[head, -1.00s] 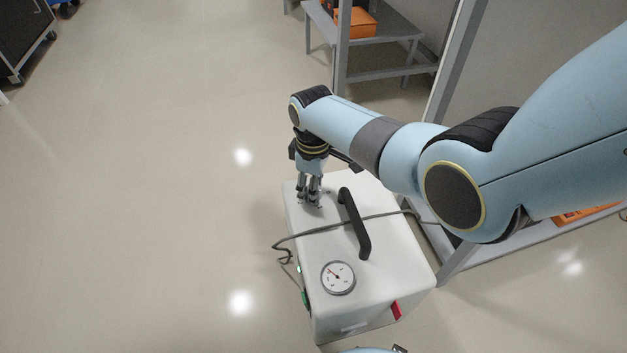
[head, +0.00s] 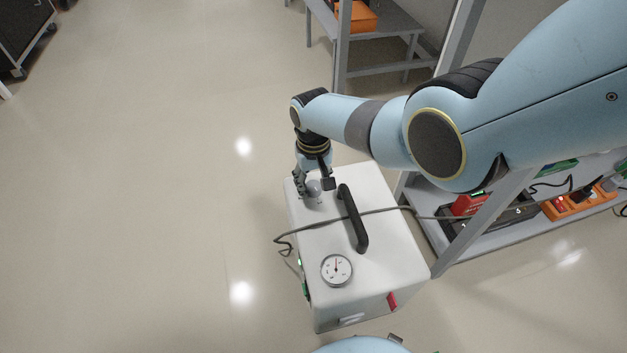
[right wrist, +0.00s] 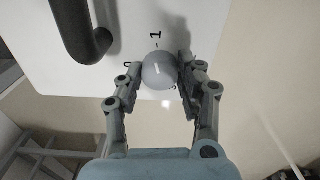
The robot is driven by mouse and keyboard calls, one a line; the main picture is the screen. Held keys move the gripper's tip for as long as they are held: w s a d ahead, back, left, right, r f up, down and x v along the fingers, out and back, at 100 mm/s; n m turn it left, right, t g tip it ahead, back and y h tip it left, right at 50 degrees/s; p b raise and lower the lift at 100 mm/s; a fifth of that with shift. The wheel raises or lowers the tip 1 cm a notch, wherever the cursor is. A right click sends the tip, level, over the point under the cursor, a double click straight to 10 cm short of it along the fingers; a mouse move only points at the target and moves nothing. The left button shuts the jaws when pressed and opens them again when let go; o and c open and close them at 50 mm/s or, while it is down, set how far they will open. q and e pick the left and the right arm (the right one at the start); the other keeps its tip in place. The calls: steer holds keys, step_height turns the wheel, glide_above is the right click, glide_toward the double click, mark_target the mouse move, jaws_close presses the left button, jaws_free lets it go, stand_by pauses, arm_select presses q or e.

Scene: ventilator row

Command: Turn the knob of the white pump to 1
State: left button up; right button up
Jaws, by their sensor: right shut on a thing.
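The white pump (head: 385,240) stands on the floor, with a black handle (head: 354,220) and a round dial gauge (head: 337,270) on top. Its grey round knob (head: 314,188) is at the far end of the top. My right gripper (head: 312,191) points down, with its fingers on either side of the knob. In the right wrist view the fingers are shut on the knob (right wrist: 160,71). The knob's white mark points up in that picture, roughly toward the printed 1 (right wrist: 155,36). Other small marks beside the knob are partly hidden by the fingers. My left gripper is not in view.
A grey rack (head: 455,262) with a red item (head: 468,204) and an orange power strip (head: 580,203) stands close on the right. The floor (head: 150,200) to the left is clear.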

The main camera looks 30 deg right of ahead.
mark_target(314, 185)
steer(key=shift+m, duration=0.6)
steer(key=o, duration=1.1)
steer(key=shift+o, duration=0.2)
step_height(314, 185, up, 12)
